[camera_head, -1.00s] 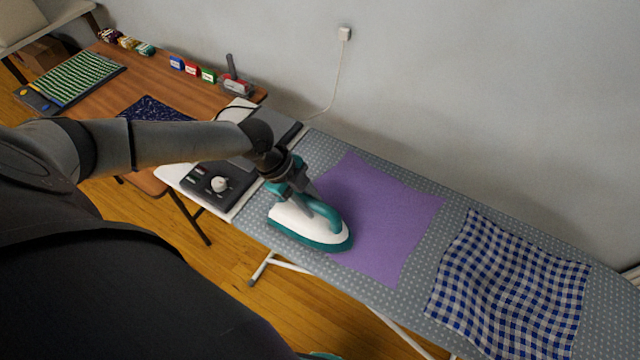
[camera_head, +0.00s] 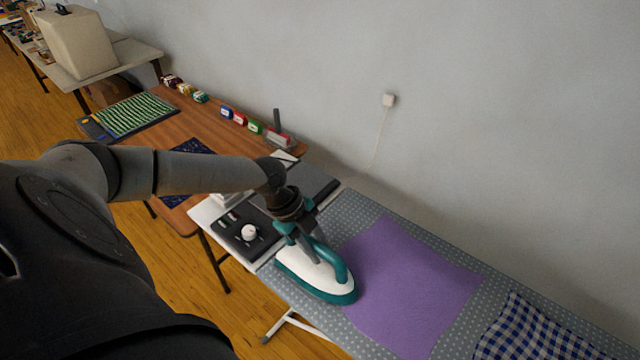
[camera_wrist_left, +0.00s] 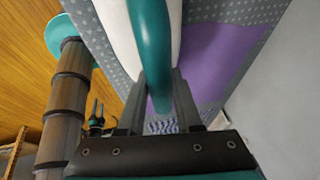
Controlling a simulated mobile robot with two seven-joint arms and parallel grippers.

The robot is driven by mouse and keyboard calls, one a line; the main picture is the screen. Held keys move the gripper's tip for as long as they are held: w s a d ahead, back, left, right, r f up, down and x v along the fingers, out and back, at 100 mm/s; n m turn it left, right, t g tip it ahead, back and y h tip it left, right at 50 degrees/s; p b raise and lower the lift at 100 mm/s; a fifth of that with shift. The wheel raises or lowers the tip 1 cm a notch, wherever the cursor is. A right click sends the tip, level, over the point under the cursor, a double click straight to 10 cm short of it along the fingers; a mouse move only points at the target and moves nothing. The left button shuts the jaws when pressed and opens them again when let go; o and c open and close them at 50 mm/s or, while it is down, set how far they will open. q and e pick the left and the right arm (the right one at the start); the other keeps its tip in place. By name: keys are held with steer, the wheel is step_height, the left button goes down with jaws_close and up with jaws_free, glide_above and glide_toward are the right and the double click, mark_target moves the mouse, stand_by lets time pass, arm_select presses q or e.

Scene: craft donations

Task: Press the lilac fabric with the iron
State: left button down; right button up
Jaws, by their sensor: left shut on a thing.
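The lilac fabric (camera_head: 415,285) lies flat on the grey dotted ironing board (camera_head: 362,208). The white and teal iron (camera_head: 318,278) is at the fabric's left edge, its nose overlapping that edge in the head view. I cannot tell whether its sole touches the surface. My left gripper (camera_head: 302,243) is shut on the iron's teal handle. In the left wrist view the handle (camera_wrist_left: 155,55) passes between the fingers, with the lilac fabric (camera_wrist_left: 205,60) to the right. Small dark prongs (camera_wrist_left: 97,118) low left may be my right gripper; their state is unclear.
A blue and white checked cloth (camera_head: 530,330) lies right of the lilac fabric. A wooden table (camera_head: 180,130) with a striped mat (camera_head: 137,114) stands behind left. The wall (camera_head: 480,120) runs along the board's far side.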

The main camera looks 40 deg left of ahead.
arm_select(q)
step_height(320, 180, up, 11)
steer(key=p, duration=0.9)
steer(key=shift+w+d+r, duration=0.1)
steer(key=shift+w+r, duration=0.05)
steer(key=shift+r, duration=0.45)
